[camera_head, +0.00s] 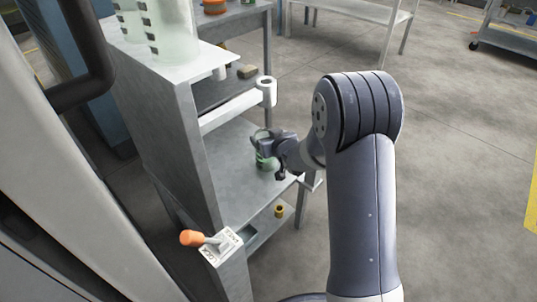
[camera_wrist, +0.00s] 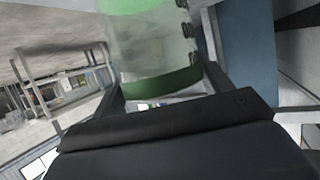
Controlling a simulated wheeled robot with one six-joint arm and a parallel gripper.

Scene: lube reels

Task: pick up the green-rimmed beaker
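The green-rimmed beaker (camera_head: 264,162) is at the right part of the grey stand's middle shelf, below and in front of my gripper (camera_head: 261,138). In the wrist view the beaker (camera_wrist: 155,52) is a clear cylinder with green bands at both ends and dark marks along its right side. My gripper (camera_wrist: 163,78) has one finger on each side of it, very close to its wall. I cannot tell whether the fingers press on it. Whether its base rests on the shelf is also unclear, and my gripper partly hides it in the head view.
The grey stand (camera_head: 165,125) has a white bar (camera_head: 228,110) above the shelf and a large translucent container (camera_head: 168,35) on top. An orange-knobbed lever (camera_head: 191,238) is at its front corner. A small yellow part (camera_head: 280,211) sits lower. Floor (camera_head: 460,150) is open at right.

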